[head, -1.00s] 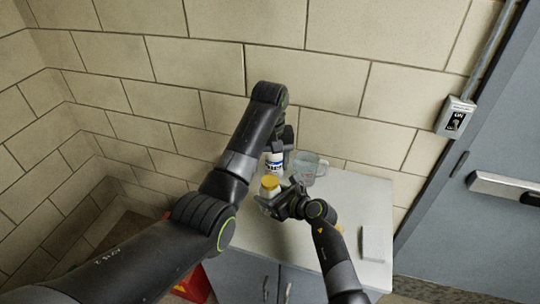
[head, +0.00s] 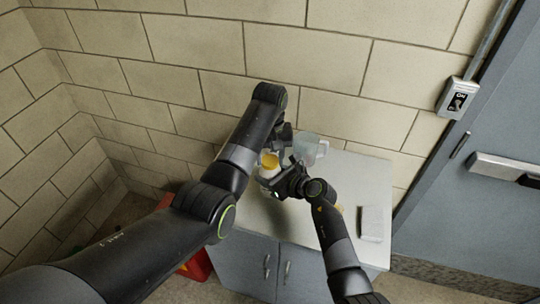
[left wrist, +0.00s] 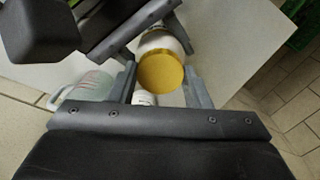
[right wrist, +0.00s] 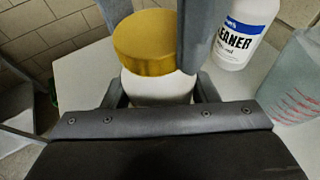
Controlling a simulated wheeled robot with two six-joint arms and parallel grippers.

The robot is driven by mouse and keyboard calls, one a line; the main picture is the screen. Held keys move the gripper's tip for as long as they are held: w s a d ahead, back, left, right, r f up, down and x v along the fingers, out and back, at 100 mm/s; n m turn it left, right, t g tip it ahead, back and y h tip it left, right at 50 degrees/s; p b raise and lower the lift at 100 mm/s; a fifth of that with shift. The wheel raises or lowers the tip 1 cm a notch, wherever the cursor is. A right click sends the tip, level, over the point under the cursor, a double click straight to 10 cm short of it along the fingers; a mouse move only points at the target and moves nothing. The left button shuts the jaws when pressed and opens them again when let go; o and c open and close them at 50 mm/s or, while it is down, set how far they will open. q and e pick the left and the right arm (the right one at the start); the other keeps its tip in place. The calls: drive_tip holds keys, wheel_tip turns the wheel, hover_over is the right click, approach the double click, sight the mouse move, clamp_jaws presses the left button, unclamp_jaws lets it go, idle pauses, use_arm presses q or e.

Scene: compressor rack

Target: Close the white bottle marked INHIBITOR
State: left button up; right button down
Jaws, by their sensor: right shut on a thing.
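A white bottle with a yellow cap (head: 269,166) is in my right gripper (head: 276,178). In the right wrist view my right fingers are shut on the white bottle body (right wrist: 158,90), and the yellow cap (right wrist: 146,45) sits on top. How tightly the cap is seated cannot be told, and the label is not readable. My left gripper (head: 282,140) reaches down over the bottle. In the left wrist view its open fingers stand on either side of the yellow cap (left wrist: 161,72), very close to it.
A white CLEANER bottle (right wrist: 240,38) stands behind, beside a clear measuring jug (head: 310,148). A pale block (head: 372,222) lies at the right of the white cabinet top (head: 340,230). The front middle of the top is clear.

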use_arm(q)
drive_tip(key=shift+c, duration=1.4)
drive_tip(key=m, duration=0.5)
drive_tip(key=o, duration=1.1)
drive_tip(key=shift+o, duration=0.2)
wheel_tip(320, 180, up, 8)
drive_tip(key=shift+f, duration=0.2)
use_arm(e)
drive_tip(key=shift+c, duration=2.3)
unclamp_jaws()
